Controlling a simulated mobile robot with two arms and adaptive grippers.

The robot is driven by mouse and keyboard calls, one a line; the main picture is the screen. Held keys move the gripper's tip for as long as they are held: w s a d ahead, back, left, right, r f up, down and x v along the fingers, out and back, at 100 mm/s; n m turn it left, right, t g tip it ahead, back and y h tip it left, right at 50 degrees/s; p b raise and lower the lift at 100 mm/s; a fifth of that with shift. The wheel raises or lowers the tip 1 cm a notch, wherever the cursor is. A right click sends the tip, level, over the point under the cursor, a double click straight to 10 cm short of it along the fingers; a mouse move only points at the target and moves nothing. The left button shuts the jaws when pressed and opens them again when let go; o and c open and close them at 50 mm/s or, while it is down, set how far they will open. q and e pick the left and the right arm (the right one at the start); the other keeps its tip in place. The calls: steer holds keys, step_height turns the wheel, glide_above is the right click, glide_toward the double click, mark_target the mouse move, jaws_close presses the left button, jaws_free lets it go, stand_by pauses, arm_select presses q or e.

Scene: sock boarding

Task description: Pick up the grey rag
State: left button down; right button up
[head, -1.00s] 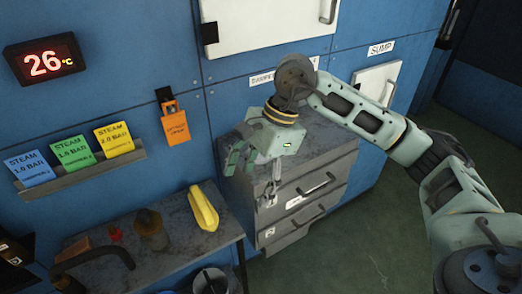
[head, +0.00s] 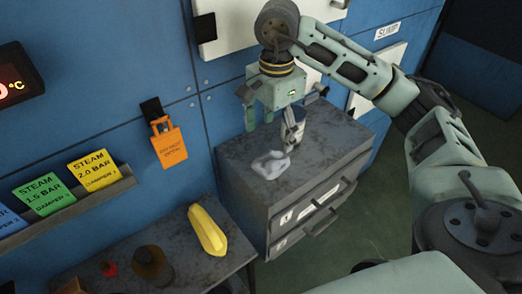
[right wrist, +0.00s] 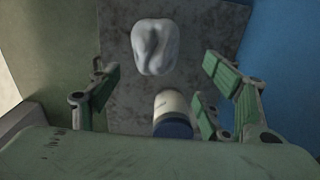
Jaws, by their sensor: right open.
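The grey rag (head: 270,164) lies crumpled on top of the dark drawer cabinet (head: 327,140). It also shows in the right wrist view (right wrist: 155,46), pale and folded, at the upper middle. My right gripper (head: 268,126) points down above the cabinet top, a little behind the rag in the head view. It is open and empty, with its green-padded fingers spread in the right wrist view (right wrist: 160,82). The rag lies just beyond the gap between the fingers there, apart from them. My left gripper is out of view.
A white and dark blue cup-like container (right wrist: 172,115) stands close to the rag, between the fingers in the right wrist view. The blue wall (head: 200,150) is behind the cabinet. A side table (head: 185,255) at left holds a yellow object (head: 207,230).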

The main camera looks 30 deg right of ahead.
mark_target(270, 158)
steer(key=f, duration=0.1)
steer(key=s+f+p, duration=0.1)
steer(key=a+f+p, duration=0.1)
steer(key=f, duration=0.1)
steer(key=shift+s+f, duration=0.1)
steer(key=shift+s, duration=0.15)
steer(key=shift+w+a+f+p, duration=0.15)
steer(key=shift+f+p, duration=0.1)
steer(key=shift+f, duration=0.4)
steer(key=shift+w+d+f+p, duration=0.1)
steer(key=shift+f+p, duration=0.15)
steer(key=shift+f, duration=0.65)
steer(key=c, duration=0.8)
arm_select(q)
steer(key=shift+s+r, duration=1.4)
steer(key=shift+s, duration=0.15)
arm_select(e)
steer(key=c, duration=0.4)
